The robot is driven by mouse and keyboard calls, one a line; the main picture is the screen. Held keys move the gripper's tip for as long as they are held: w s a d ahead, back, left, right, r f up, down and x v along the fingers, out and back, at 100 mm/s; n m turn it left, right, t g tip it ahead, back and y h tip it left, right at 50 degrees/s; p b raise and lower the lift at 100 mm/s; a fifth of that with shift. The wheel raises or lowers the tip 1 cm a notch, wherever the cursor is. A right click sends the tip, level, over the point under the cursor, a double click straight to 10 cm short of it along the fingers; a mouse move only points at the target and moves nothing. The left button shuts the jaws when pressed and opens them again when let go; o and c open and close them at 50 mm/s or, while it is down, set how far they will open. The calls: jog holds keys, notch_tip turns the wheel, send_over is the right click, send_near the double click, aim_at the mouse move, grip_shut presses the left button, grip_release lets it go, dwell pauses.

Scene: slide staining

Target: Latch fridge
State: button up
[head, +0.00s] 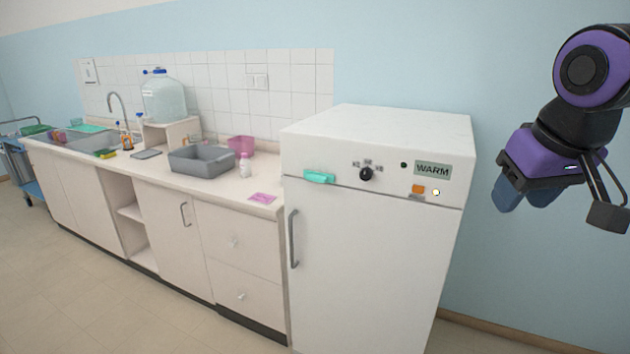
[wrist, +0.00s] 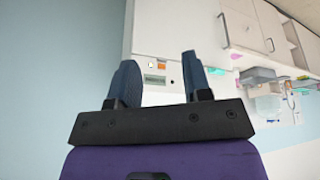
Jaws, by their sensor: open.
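The fridge (head: 365,270) is a white upright cabinet at the right end of the counter in the head view. Its door looks closed, with a grey bar handle (head: 293,238) on the left side. The top panel has a black knob (head: 366,174), a teal piece (head: 319,176) at the left, an orange piece (head: 418,189), a small lit light (head: 436,192) and a "WARM" label (head: 432,169). I cannot tell which part is the latch. My gripper (head: 524,196) is open and empty, in the air right of the fridge. Its blue fingers (wrist: 162,82) show in the wrist view.
A long counter (head: 215,186) runs left from the fridge, with a grey basin (head: 202,161), a pink tub (head: 240,145), a small bottle (head: 245,166) and a large water container (head: 164,100). The floor (head: 90,285) in front of the cabinets is clear. A blue wall stands behind.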

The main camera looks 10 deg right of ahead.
jog(key=w+a+f+n+h, duration=0.1)
jog(key=w+f+h, duration=0.25)
jog(key=w, duration=0.65)
jog(key=w+a+f+n+h, duration=0.15)
jog(key=w+f, duration=0.25)
jog(key=w, duration=0.7)
jog(key=w+a+f+h, duration=0.1)
jog(key=w+f+h, duration=0.2)
jog(key=w, duration=0.7)
jog(key=n+t, duration=0.9)
jog(key=t, duration=0.2)
send_near(315, 180)
jog(key=shift+h, duration=0.4)
jog(key=x, duration=1)
jog(key=shift+w+a+f, duration=0.15)
jog(key=c, duration=0.7)
